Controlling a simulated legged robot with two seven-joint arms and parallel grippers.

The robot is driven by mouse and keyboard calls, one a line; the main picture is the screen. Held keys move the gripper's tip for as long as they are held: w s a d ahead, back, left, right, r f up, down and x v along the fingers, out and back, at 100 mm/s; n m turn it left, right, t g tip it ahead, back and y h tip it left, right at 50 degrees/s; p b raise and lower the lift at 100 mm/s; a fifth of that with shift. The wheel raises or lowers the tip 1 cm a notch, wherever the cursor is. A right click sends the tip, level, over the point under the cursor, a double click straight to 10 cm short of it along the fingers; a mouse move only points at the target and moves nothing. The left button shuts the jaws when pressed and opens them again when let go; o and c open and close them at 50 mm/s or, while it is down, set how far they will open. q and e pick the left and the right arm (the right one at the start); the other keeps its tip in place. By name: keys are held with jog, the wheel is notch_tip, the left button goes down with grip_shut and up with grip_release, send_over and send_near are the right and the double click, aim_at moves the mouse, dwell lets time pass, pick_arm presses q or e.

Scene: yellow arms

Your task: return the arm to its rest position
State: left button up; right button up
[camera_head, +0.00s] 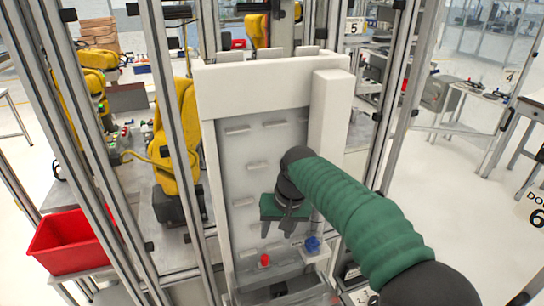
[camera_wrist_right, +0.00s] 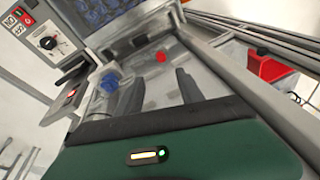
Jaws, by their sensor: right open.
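My right arm, in a green sleeve, reaches in from the lower right of the head view. Its gripper (camera_head: 280,226) points down in front of a pale grey slotted panel, above a red button (camera_head: 264,260) and a blue knob (camera_head: 312,244). In the right wrist view the two dark fingers (camera_wrist_right: 158,95) stand well apart with nothing between them. The blue knob (camera_wrist_right: 108,82) and the red button (camera_wrist_right: 161,57) show beyond them in that view. My left gripper is not in view.
Metal frame posts (camera_head: 178,120) stand left and right of the panel. A yellow robot arm (camera_head: 176,140) is behind the left posts. A red bin (camera_head: 68,243) sits at the lower left. A control box with a dial (camera_wrist_right: 47,43) shows in the wrist view.

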jog(key=s+d+f+h+b, duration=0.1)
jog(key=s+d+f+b, duration=0.3)
jog(key=s+d+f, duration=0.4)
jog(key=s+d+f+m+h+b, duration=0.1)
jog(key=s+d+f+b, duration=0.3)
jog(key=s+d+f, duration=0.5)
jog(key=s+f, duration=0.6)
jog(key=shift+d+f, duration=0.15)
jog(key=shift+d, duration=0.05)
jog(key=shift+s+d, duration=0.1)
jog(key=shift+d, duration=0.1)
